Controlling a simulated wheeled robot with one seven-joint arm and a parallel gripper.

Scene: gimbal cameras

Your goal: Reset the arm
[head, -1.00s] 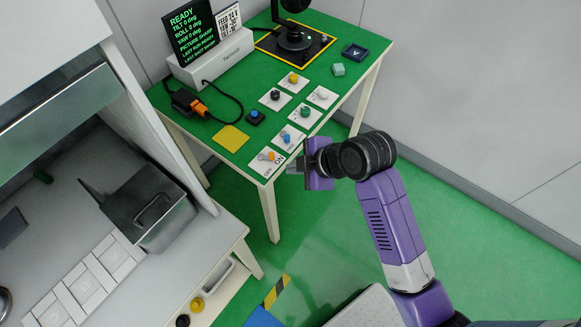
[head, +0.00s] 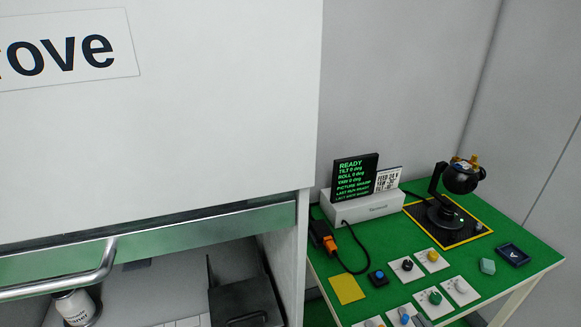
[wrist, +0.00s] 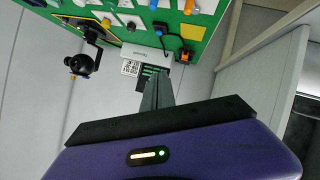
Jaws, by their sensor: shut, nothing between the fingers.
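My gripper (wrist: 157,92) shows in the wrist view, its narrow grey fingers together with nothing between them. My purple wrist housing fills the bottom of that view. The arm is out of the head view. In the wrist view the green table and its devices appear upside down beyond the fingers, apart from them. The fingertips overlap the dark screen in the picture. In the head view the green table (head: 395,283) stands at the right, with a black gimbal camera (head: 460,180) on a yellow-edged pad and a screen (head: 355,180) reading READY.

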